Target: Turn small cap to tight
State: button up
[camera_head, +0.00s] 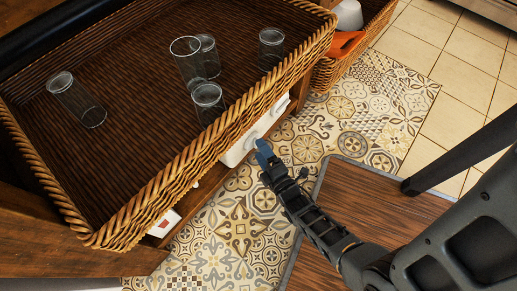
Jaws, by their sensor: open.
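My gripper (268,158) is open at the end of my black arm, just outside the lower shelf, below the wicker basket's rim. Its bluish tip is close to a white object (238,152) that shows partly under the basket. A small rounded white part stands out on that object near the tip. I cannot tell whether it is the small cap, or whether the gripper touches it. The basket hides most of the white object.
The large wicker basket (257,104) holds several clear glasses, one lying over. A second basket (338,66) with an orange item (345,43) and a white bowl (348,15) is at the top. A white-and-red item (164,224) sits lower left. Patterned floor (325,130) is clear.

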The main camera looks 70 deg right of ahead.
jog(key=shift+x, duration=0.95)
jog(key=c, duration=0.8)
